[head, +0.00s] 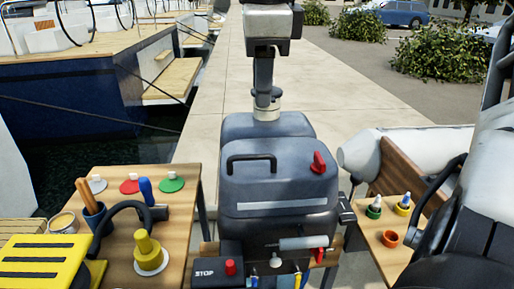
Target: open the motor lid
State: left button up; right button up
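The motor lid (278,190) is a grey-blue boxy cover in the middle of the head view. It sits level and looks closed. A black bar handle (251,158) is on its top left, a red knob (318,162) on its top right, and a pale strip runs along its front. A silver and dark upright piece, seemingly my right gripper (265,93), comes down from the top edge, behind and above the lid. I see no contact with the handle or the knob, and its fingers cannot be made out. My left gripper does not show.
A STOP box (217,274) stands in front of the lid. The left wooden table (180,187) holds a yellow stepped cone (148,249), a black hose (126,208) and a tool cup. The right wooden top (382,244) holds small bottles and an orange cup (390,238). A pale dinghy lies at right.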

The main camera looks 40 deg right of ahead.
aim_at(259, 155)
jog(key=f, duration=0.4)
jog(key=w+d+f, duration=0.1)
jog(key=f, duration=0.3)
jog(key=w+f, duration=0.1)
jog(key=f, duration=0.3)
jog(key=shift+d+f, duration=0.2)
jog(key=shift+d, duration=0.1)
grip_shut()
